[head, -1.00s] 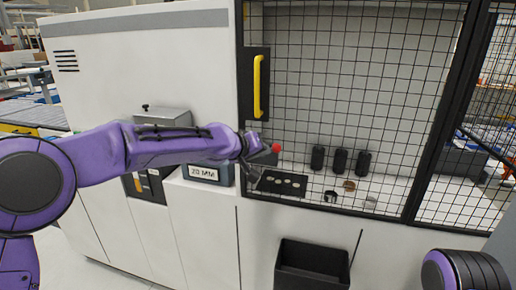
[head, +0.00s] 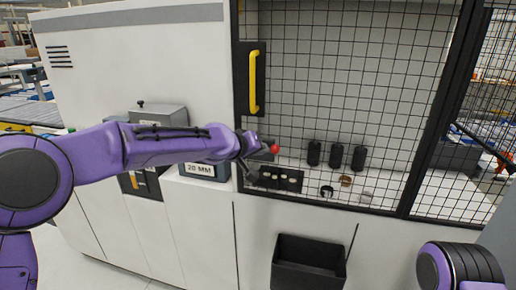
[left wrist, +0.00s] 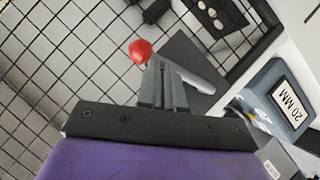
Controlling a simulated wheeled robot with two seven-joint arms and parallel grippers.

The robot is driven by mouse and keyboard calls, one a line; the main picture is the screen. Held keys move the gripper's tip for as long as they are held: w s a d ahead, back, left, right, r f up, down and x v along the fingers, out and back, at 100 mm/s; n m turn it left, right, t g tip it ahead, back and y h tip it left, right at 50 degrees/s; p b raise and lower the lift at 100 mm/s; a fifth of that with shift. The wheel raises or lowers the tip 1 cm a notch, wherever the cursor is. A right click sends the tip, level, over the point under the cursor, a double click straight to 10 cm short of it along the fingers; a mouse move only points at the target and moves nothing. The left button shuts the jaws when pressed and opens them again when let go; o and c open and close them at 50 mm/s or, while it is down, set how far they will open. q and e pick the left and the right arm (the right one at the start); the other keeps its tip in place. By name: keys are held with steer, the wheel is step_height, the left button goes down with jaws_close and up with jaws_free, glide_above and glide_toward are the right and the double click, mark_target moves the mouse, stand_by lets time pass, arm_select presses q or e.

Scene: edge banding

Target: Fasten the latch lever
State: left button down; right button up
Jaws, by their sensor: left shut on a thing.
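The latch lever shows its red ball knob (head: 274,148) in the head view, beside the lower left corner of the mesh door. In the left wrist view the red knob (left wrist: 140,51) stands just past the fingertips of my left gripper (left wrist: 160,68). The fingers are shut on the lever, whose gripped part they hide. A dark plate and a silver bar (left wrist: 197,82) show right beside the fingers. My right gripper is out of view.
The black-framed mesh door (head: 340,85) has a yellow handle (head: 253,80). A dark button panel (head: 278,178) sits close below the gripper. The "20 MM" box (head: 203,171) is to the left. A black bin (head: 309,262) is below.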

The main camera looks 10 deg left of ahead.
arm_select(q)
steer(key=shift+d+f, duration=0.15)
steer(key=shift+d, duration=0.05)
steer(key=shift+w+d+f, duration=0.15)
steer(key=shift+d+f, duration=0.1)
steer(key=shift+f, duration=0.25)
steer(key=shift+f, duration=0.1)
stand_by(0.4)
steer(key=s+a+r, duration=0.1)
steer(key=s+r, duration=0.8)
steer(key=shift+r+p, duration=0.25)
steer(key=shift+p, duration=0.05)
